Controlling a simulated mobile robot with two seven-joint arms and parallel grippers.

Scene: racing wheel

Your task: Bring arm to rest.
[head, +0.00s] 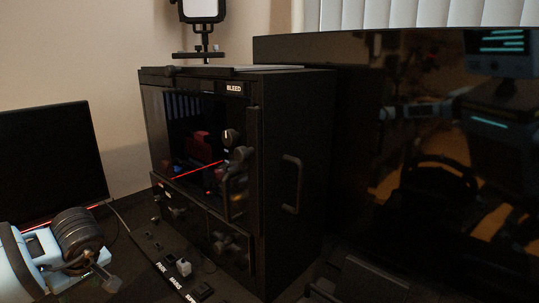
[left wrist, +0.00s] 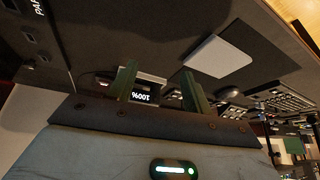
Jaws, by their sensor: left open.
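My left arm shows at the bottom left of the head view, light blue with a black ribbed joint; its fingertips are not clear there. In the left wrist view my left gripper (left wrist: 160,84) has its two dark green fingers spread apart. Nothing is held between them. A small dark display (left wrist: 141,96) reading "100%" shows behind the gap, seen upside down. My right arm and gripper are not in either view.
A black cabinet (head: 296,240) marked "BLEED" stands mid-view in the head view. A large dark reflective screen (head: 350,190) is at right, a smaller screen (head: 45,155) at left. A row of labelled switches (head: 183,267) lies before the cabinet. A grey flat pad (left wrist: 217,59) lies on the dark surface.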

